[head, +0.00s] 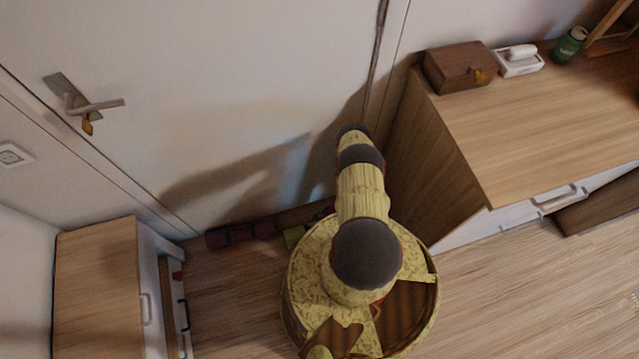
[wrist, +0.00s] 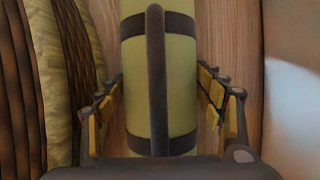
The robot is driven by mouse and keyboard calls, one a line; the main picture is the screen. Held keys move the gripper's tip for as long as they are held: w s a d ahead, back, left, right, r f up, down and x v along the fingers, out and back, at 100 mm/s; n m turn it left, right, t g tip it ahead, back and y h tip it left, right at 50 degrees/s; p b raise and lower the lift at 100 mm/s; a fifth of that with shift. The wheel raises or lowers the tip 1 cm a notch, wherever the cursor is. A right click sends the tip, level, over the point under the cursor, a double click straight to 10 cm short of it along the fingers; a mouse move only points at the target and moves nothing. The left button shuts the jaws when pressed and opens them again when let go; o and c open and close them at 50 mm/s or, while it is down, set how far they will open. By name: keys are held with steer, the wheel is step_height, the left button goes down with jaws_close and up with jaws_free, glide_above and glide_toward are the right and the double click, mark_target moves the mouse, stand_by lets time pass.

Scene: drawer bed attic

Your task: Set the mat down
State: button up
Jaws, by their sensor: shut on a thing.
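The mat (wrist: 180,90) is a yellow-green roll with two dark straps and a dark carry handle along it. It fills the middle of the wrist view, over wood-coloured floor. My gripper (wrist: 160,88) has a finger on each side of the roll and is shut on it. I cannot tell whether the mat touches the floor.
A purple roll (head: 240,233) lies on the floor against the white door (head: 235,90). A wooden cabinet (head: 97,290) with a partly open drawer stands at left. A wooden dresser (head: 540,130) stands at right, holding a brown box (head: 460,68).

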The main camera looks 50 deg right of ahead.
steer(key=shift+w+d+r, duration=0.1)
steer(key=shift+r, duration=0.05)
steer(key=o, duration=1.5)
steer(key=p+v, duration=0.5)
steer(key=v, duration=0.7)
